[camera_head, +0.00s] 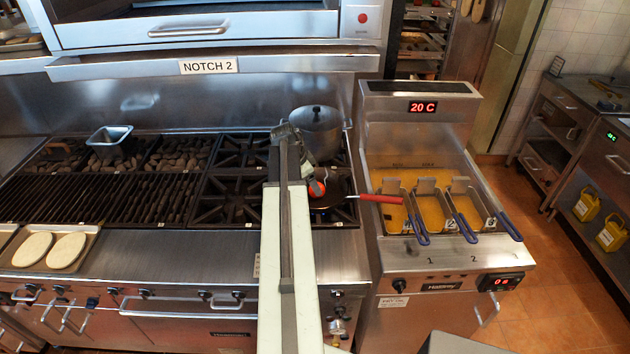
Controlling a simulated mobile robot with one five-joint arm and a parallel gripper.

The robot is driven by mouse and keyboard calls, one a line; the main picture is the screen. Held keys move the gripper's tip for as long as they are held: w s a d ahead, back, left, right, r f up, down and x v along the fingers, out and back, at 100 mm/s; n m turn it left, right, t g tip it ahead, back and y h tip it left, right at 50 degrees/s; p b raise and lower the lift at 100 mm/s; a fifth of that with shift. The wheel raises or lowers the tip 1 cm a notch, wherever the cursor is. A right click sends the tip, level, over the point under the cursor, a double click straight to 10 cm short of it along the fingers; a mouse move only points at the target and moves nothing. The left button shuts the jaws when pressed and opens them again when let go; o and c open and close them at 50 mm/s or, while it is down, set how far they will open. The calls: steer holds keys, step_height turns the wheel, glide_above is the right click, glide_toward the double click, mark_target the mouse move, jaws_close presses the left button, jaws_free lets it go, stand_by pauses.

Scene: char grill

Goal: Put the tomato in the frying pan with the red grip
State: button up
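The frying pan (342,186) sits on the right part of the stove top, with its red grip (381,199) pointing right over the stove's edge. The tomato (317,188) shows as a small red round shape at the pan's left side, just right of my arm. My gripper (309,178) is at the far end of my arm, close by the tomato and mostly hidden behind the arm. I cannot tell whether its fingers are closed on the tomato, or whether the tomato touches the pan. My arm also hides the pan's left part.
A steel pot (318,132) stands behind the pan. A fryer (432,262) with several blue-handled baskets is to the right. A grill (100,194), a small metal container (110,139) and a tray with two pale flat pieces (50,250) are to the left.

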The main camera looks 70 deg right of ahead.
steer(key=p+v, duration=0.6)
steer(key=v, duration=0.2)
steer(key=w+a+f+n+t+y, duration=0.1)
steer(key=w+a+n, duration=0.6)
steer(key=w+a, duration=0.75)
steer(key=w+a+n+t+y, duration=0.15)
steer(key=w+a+n, duration=0.55)
steer(key=w+a, duration=0.7)
steer(key=s+a+n+y, duration=0.1)
steer(key=a+n, duration=1.2)
steer(key=a, duration=2.3)
steer(key=shift+f, duration=0.35)
steer(key=shift+s+f, duration=0.15)
